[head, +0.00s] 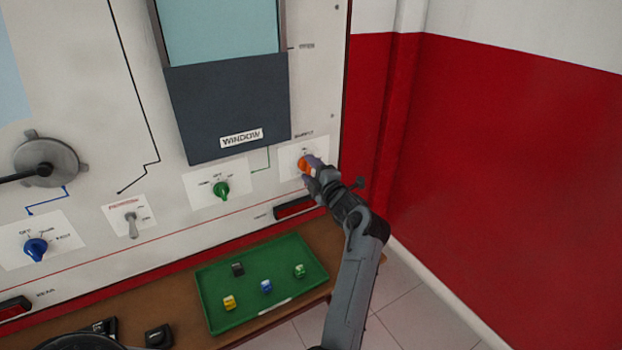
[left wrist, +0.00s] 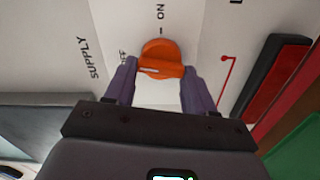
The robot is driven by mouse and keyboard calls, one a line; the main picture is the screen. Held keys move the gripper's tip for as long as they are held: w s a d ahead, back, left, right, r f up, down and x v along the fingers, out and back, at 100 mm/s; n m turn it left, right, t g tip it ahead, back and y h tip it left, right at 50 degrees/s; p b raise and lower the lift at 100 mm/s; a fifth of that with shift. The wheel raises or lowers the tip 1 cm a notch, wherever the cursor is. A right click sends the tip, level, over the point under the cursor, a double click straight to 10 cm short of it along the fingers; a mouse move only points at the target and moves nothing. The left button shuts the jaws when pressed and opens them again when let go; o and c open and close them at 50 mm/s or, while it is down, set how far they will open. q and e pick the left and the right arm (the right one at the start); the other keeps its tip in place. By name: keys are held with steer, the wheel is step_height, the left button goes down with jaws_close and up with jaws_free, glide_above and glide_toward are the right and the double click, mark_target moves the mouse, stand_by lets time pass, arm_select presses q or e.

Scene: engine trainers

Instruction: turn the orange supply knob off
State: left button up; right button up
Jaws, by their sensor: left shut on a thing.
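The orange supply knob (head: 303,162) is on a white label plate at the right side of the trainer panel. My left gripper (head: 310,172) is at the knob and partly covers it. In the left wrist view the orange knob (left wrist: 162,52) sits between the two fingers of my left gripper (left wrist: 160,72), which are shut on its grip bar. The bar lies roughly from finger to finger, with its white mark towards the left finger. The ON label is above the knob, and a partly hidden label is at its left. My right gripper is not in view.
A green knob (head: 221,190), a toggle switch (head: 132,224) and a blue knob (head: 36,249) are on the panel further left. A red-faced dark block (head: 295,207) is just below the supply plate. A green tray (head: 212,310) with small coloured blocks lies on the brown ledge below.

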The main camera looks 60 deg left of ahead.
arm_select(q)
steer(key=shift+f+n+b, duration=0.1)
steer(key=shift+n+b, duration=0.75)
steer(key=shift+n, duration=0.25)
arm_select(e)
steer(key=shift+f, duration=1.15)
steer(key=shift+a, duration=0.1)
arm_select(q)
steer(key=o, duration=1)
steer(key=shift+o, duration=0.2)
